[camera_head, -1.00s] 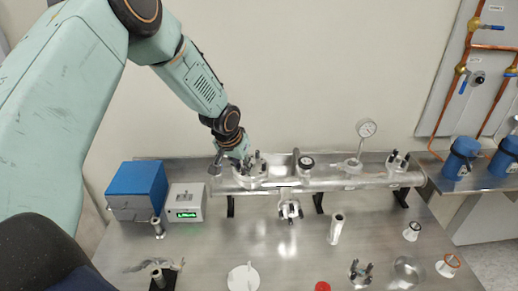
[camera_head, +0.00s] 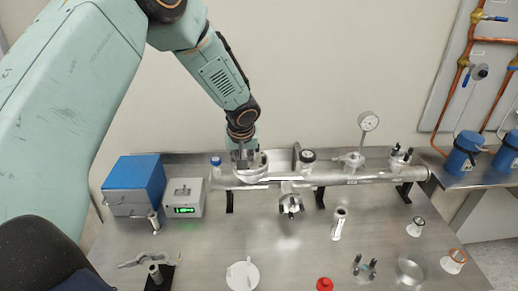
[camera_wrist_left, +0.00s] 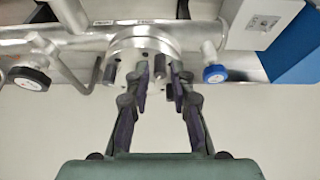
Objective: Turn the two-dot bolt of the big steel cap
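The big steel cap (camera_wrist_left: 140,45) is a round bright flange at the left end of the steel tube, also in the head view (camera_head: 250,172). Dark bolts stand around its rim; one (camera_wrist_left: 110,70) shows left of my fingers in the wrist view. Their dot marks are too small to read. My left gripper (camera_wrist_left: 160,72) is over the cap's rim with its two fingers apart. A grey bolt end seems to show between the tips; contact cannot be told. In the head view the left gripper (camera_head: 244,157) hides part of the cap. My right gripper is not in view.
A blue-knobbed valve (camera_wrist_left: 214,73) is close beside the cap. A grey box with a green display (camera_head: 184,198) and a blue box (camera_head: 136,184) stand left. Loose parts, including a red cap (camera_head: 324,284), lie in front.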

